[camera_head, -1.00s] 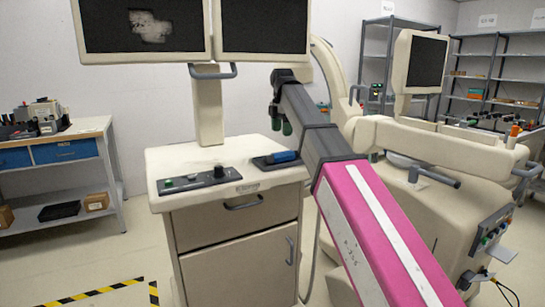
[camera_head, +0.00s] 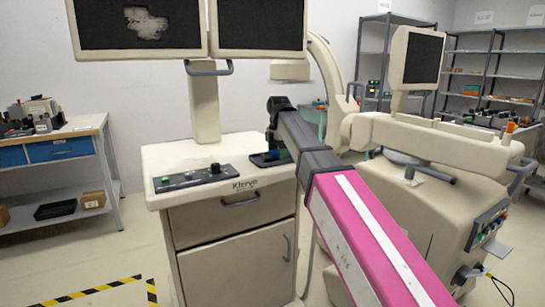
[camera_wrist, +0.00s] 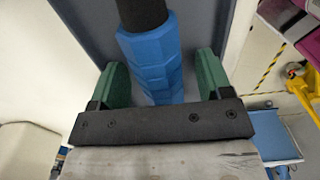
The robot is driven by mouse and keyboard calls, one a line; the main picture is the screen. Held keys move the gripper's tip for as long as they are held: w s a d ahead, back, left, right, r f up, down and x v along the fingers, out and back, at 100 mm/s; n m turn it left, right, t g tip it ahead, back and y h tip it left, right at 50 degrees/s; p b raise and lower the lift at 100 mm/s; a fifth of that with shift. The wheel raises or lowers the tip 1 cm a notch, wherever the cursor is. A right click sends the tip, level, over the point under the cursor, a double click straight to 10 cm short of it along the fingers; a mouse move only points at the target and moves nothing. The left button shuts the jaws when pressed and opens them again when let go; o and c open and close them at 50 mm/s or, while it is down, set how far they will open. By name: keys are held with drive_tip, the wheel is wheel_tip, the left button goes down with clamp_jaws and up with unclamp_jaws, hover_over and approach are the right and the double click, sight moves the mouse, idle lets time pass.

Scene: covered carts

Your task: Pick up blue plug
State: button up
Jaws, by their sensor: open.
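The blue plug (camera_wrist: 155,68) lies on a dark grey tray (camera_wrist: 199,25) in the wrist view, with a black end pointing away. My gripper (camera_wrist: 162,78) is open, with one green finger on each side of the plug and a visible gap on the right. Whether the left finger touches it I cannot tell. In the head view my gripper (camera_head: 272,151) is down at the tray on the right of the cart top, and mostly hides the plug (camera_head: 282,155).
The cream cart (camera_head: 160,158) carries a control panel (camera_head: 192,178) left of the tray and two monitors (camera_head: 135,28) above. A cream machine (camera_head: 470,205) stands at the right. A workbench (camera_head: 88,124) stands at the left.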

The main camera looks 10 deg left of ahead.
drive_tip(key=c, duration=1.1)
drive_tip(key=shift+c, duration=0.2)
